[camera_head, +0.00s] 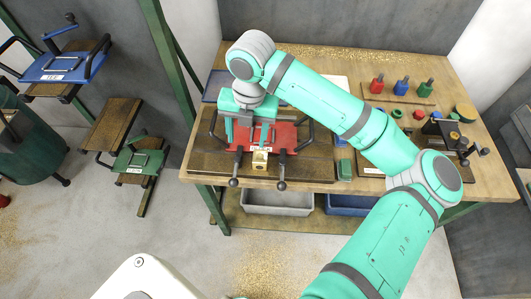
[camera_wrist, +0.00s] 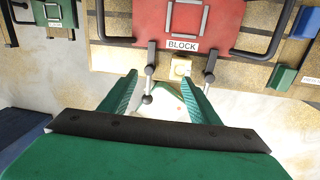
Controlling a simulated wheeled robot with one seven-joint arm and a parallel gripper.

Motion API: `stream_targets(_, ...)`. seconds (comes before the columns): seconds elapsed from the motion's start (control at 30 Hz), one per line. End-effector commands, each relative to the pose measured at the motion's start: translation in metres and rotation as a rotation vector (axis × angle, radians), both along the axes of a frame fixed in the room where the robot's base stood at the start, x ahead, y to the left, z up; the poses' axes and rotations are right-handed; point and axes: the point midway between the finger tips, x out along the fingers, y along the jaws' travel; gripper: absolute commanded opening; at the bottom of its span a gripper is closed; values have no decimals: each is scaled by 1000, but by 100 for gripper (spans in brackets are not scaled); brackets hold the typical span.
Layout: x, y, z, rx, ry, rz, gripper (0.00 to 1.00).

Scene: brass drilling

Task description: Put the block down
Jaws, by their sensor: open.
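A small brass-coloured block (camera_head: 259,160) sits at the front edge of a red fixture (camera_head: 284,134), between two dark levers with ball knobs. In the wrist view the block (camera_wrist: 180,68) shows as a pale square below the BLOCK label of the red fixture (camera_wrist: 150,22). My gripper (camera_head: 248,138) is above the red fixture in the head view. In the wrist view my gripper (camera_wrist: 160,78) has its green fingers spread, with nothing held between them. The block appears just past the fingertips, toward the right finger; contact cannot be told.
The levers (camera_head: 282,170) stick out on both sides of the block. A small green piece (camera_head: 345,169) lies right of the fixture. Red, blue and green pegs (camera_head: 401,87) stand on a board at the back right. A dark clamp (camera_head: 447,130) stands at the right.

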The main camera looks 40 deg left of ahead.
Motion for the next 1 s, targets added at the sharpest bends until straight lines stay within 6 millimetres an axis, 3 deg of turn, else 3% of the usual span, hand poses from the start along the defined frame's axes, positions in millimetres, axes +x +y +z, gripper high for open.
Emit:
stream_targets(0.1, 6, -16, 4, -73, -23, 33, 56)
stream_targets(0.23, 8, -23, -1, -104, -28, 48, 56)
stream_targets(0.5, 8, -23, -39, -104, -27, 48, 56)
stream_targets(0.77, 8, -23, -56, -103, -27, 50, 56)
stream_targets(1.0, 12, -29, -88, -102, -26, 44, 56)
